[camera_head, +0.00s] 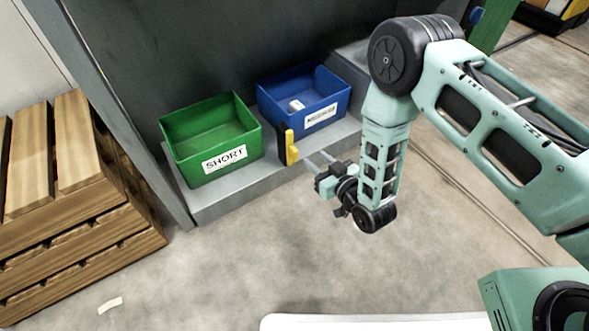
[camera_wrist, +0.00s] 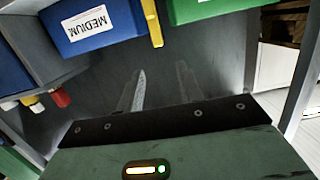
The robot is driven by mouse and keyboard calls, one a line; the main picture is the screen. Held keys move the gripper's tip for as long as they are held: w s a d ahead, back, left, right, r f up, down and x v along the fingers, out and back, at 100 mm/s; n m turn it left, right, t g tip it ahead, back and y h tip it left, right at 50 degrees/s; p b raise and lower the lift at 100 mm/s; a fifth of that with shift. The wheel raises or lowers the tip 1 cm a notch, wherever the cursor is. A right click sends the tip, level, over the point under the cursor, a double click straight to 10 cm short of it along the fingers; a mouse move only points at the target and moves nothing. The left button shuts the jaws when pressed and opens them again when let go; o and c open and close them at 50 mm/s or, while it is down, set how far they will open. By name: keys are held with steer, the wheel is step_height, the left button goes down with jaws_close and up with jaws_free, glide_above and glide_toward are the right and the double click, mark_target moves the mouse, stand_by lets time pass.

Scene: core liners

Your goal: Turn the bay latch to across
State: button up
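The bay latch is a yellow bar (camera_head: 290,147) with a dark plate behind it, at the shelf's front edge between the green and blue bins. The bar stands roughly upright in the head view. In the wrist view the yellow bar (camera_wrist: 152,22) shows at the top, cut by the frame edge. My gripper (camera_head: 318,163) is just right of and a little below the latch in the head view, fingers pointing toward the bay. Its two fingers (camera_wrist: 160,88) are apart with nothing between them. A gap shows between fingertips and latch; I see no contact.
A green bin (camera_head: 211,138) labelled SHORT and a blue bin (camera_head: 303,95) labelled MEDIUM, with a small white item (camera_head: 296,105) inside, stand on the grey shelf (camera_head: 235,196). A wooden crate (camera_head: 75,190) stands at left. The floor in front is mostly clear.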

steer(key=t+y+b, duration=0.1)
steer(key=t+b, duration=0.1)
steer(key=b, duration=0.2)
glide_toward(297, 155)
steer(key=b+x, duration=0.8)
steer(key=x, duration=0.2)
steer(key=shift+w+a+r, duration=0.1)
steer(key=shift+a+r, duration=0.05)
steer(key=shift+w+a+r+b, duration=0.1)
steer(key=shift+w+a+b, duration=0.2)
steer(key=shift+w, duration=0.1)
jaws_close()
